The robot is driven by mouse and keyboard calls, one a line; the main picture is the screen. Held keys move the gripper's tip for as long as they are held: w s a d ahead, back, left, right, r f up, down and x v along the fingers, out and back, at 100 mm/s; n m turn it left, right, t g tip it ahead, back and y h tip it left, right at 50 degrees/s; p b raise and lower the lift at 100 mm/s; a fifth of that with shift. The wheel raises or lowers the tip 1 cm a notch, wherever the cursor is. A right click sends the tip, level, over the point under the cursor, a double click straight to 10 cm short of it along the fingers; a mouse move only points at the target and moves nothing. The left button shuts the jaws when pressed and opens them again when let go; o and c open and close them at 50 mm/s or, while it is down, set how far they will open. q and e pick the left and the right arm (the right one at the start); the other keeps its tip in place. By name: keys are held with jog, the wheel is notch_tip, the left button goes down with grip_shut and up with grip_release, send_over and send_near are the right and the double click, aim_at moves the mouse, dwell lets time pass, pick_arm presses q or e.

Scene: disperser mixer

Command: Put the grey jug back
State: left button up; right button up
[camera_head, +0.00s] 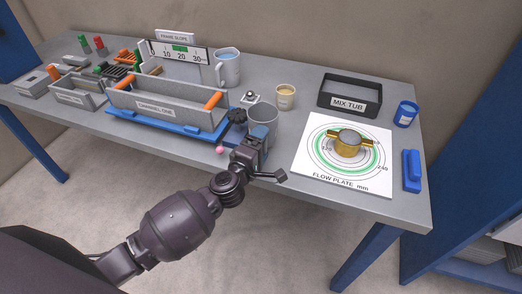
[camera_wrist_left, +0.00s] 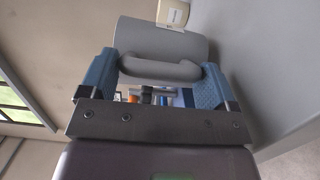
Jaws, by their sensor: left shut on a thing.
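The grey jug (camera_head: 263,116) stands upright at the table's front edge, right of the channel box, in the head view. My left gripper (camera_head: 253,146) is at its near side and shut on it. In the left wrist view the jug (camera_wrist_left: 160,35) fills the space past the blue fingers, and its handle (camera_wrist_left: 158,69) runs across between them. My left gripper (camera_wrist_left: 154,80) partly hides the jug's lower side in the head view. I cannot tell whether the jug's base touches the table. My right gripper is not in view.
The channel box (camera_head: 165,106) on its blue base (camera_head: 140,118) is close left. A cream cup (camera_head: 285,97) is behind the jug. The flow plate (camera_head: 318,177) with a brass ring, the mix tub (camera_head: 348,101) and a blue cup (camera_head: 405,114) are right. A clear jug (camera_head: 228,69) stands behind.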

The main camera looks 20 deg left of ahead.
pick_arm(q)
jog(key=shift+f, duration=0.85)
jog(key=shift+r, duration=0.15)
jog(key=shift+f, duration=0.2)
jog(key=o, duration=0.8)
jog(key=shift+o, duration=0.8)
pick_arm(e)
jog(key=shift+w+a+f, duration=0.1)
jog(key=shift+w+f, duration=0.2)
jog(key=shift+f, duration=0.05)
pick_arm(q)
jog(key=shift+r, duration=0.1)
